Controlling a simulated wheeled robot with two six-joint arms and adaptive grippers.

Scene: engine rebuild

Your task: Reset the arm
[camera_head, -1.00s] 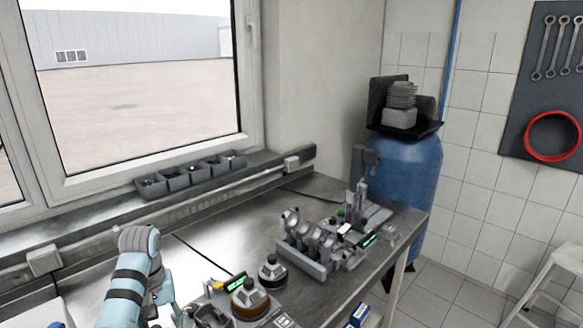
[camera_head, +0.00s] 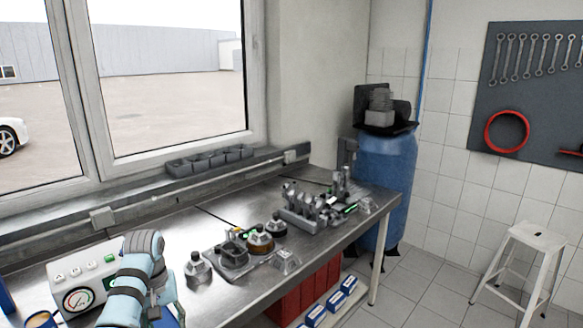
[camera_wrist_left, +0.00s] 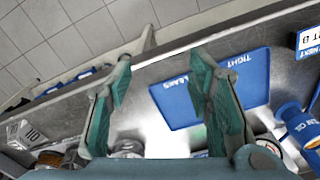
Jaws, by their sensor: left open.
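My left arm comes in at the lower left of the head view, its light-blue wrist (camera_head: 140,275) bent over the near left end of the steel workbench (camera_head: 185,215). In the left wrist view my left gripper (camera_wrist_left: 162,78) is open, with its two green-padded fingers wide apart and nothing between them. Behind the right finger lies a blue panel with white lettering (camera_wrist_left: 175,103) on the bench, partly hidden. My right arm and gripper are not in view.
A gauge box (camera_head: 85,275) stands beside my left arm. Engine parts (camera_head: 235,252) and a rack of pistons (camera_head: 310,208) stand farther along the bench. A blue cylindrical container (camera_wrist_left: 295,120) is at the right of the wrist view. A white stool (camera_head: 537,240) stands on the floor.

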